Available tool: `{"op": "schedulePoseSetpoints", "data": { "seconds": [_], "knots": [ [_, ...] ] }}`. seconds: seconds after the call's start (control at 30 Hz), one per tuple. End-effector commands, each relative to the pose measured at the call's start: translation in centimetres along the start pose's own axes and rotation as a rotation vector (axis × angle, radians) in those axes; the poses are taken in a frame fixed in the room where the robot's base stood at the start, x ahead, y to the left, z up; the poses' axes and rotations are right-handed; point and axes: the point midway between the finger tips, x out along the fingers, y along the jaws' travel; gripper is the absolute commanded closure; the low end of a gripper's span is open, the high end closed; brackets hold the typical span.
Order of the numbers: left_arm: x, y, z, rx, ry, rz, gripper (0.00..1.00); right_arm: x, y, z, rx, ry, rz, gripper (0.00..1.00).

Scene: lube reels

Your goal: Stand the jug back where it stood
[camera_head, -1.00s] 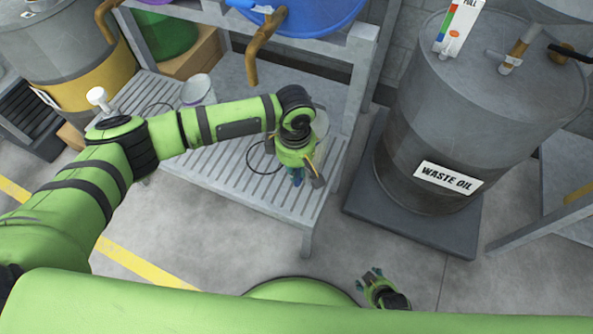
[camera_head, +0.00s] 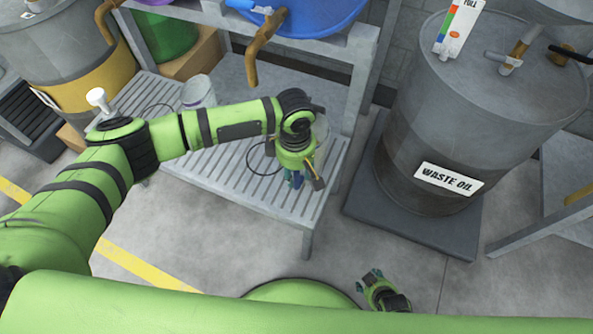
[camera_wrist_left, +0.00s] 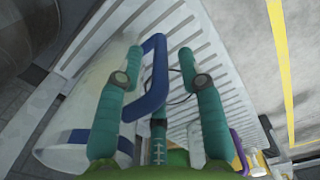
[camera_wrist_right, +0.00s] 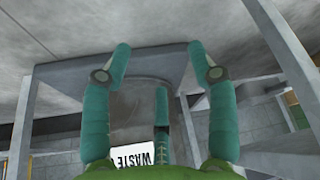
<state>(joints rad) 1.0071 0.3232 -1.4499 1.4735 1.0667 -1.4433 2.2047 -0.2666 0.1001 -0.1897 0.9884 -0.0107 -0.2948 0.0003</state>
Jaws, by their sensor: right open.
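The jug (camera_wrist_left: 80,135) shows in the left wrist view as a pale, clear body with a blue band and a blue handle (camera_wrist_left: 155,75). My left gripper (camera_wrist_left: 160,56) has its fingers on either side of the handle, with gaps showing, so it looks open around it. In the head view the left gripper (camera_head: 298,178) is over the right part of the slatted shelf (camera_head: 225,170), and my wrist hides most of the jug. My right gripper (camera_head: 372,277) is open and empty low over the floor, also seen in the right wrist view (camera_wrist_right: 158,52).
A waste oil drum (camera_head: 455,125) stands on a dark pallet (camera_head: 415,225) to the right. A white bucket (camera_head: 198,92) sits on the shelf. A brass spout (camera_head: 255,60) hangs down from a blue drum (camera_head: 310,15) above. The floor in front is clear.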

Motion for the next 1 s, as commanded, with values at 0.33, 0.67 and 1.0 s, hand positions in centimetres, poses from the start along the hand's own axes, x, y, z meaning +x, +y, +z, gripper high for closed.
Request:
{"op": "schedulePoseSetpoints", "data": {
  "seconds": [0.33, 0.67, 1.0],
  "knots": [
    [-7.2, 0.1, 0.0, 0.0, -0.002, 0.003, 0.62, -0.5, 0.7, -0.6, -0.015, 0.073, 0.006, 0.41],
    [-11.4, 0.0, 0.0, -0.001, -0.001, 0.001, 0.62, -1.1, 0.4, 1.4, -0.011, 0.028, 0.001, 0.41],
    [-11.7, 0.0, 0.0, -0.001, -0.001, 0.001, 0.62, -1.1, 0.4, 1.6, -0.01, 0.023, 0.001, 0.41]
  ]
}}
